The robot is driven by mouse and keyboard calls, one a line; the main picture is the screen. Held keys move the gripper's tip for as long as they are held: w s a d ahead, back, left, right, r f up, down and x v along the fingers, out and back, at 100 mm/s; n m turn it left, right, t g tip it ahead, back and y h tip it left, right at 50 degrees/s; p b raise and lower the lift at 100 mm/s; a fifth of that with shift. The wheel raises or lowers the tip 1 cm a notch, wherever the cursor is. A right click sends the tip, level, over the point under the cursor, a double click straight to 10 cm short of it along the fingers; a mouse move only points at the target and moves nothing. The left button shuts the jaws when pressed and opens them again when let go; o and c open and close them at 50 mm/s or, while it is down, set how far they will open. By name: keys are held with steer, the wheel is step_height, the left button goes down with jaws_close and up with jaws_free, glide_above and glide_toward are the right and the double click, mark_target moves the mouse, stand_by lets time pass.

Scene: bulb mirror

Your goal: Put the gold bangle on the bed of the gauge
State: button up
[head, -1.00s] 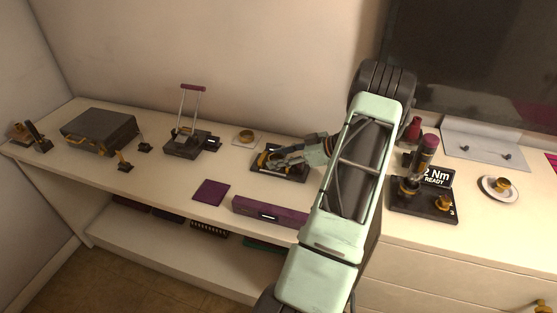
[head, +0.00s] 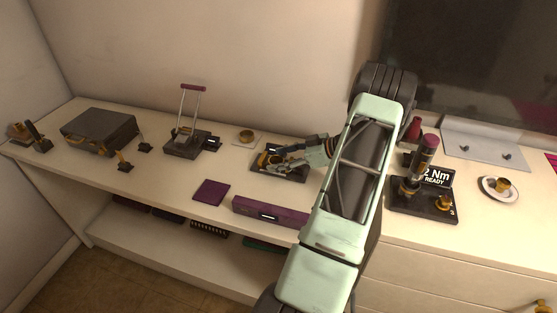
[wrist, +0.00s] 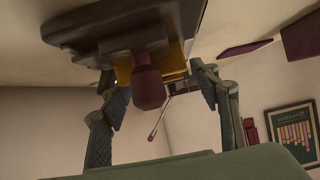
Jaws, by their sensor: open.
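A gold ring (head: 246,134), which looks like the bangle, lies on a pale square pad on the bench, behind and left of my gripper. My gripper (head: 274,162) is open, low over a black-based device (head: 258,166) with gold parts; I cannot tell whether this is the gauge. In the wrist view, my gripper's fingers (wrist: 160,100) stand apart on either side of a dark red knob (wrist: 148,88). A gold block (wrist: 124,74) and the dark base (wrist: 75,28) show behind the knob. I cannot tell whether either finger touches it.
A black stand with a purple-topped frame (head: 184,146) is left of the ring. A purple mat (head: 211,191) and long purple box (head: 268,212) lie in front.

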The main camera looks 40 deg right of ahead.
steer(key=v, duration=1.1)
steer(key=shift+s+d, duration=0.15)
steer(key=shift+s, duration=0.15)
steer(key=shift+w+r, duration=0.1)
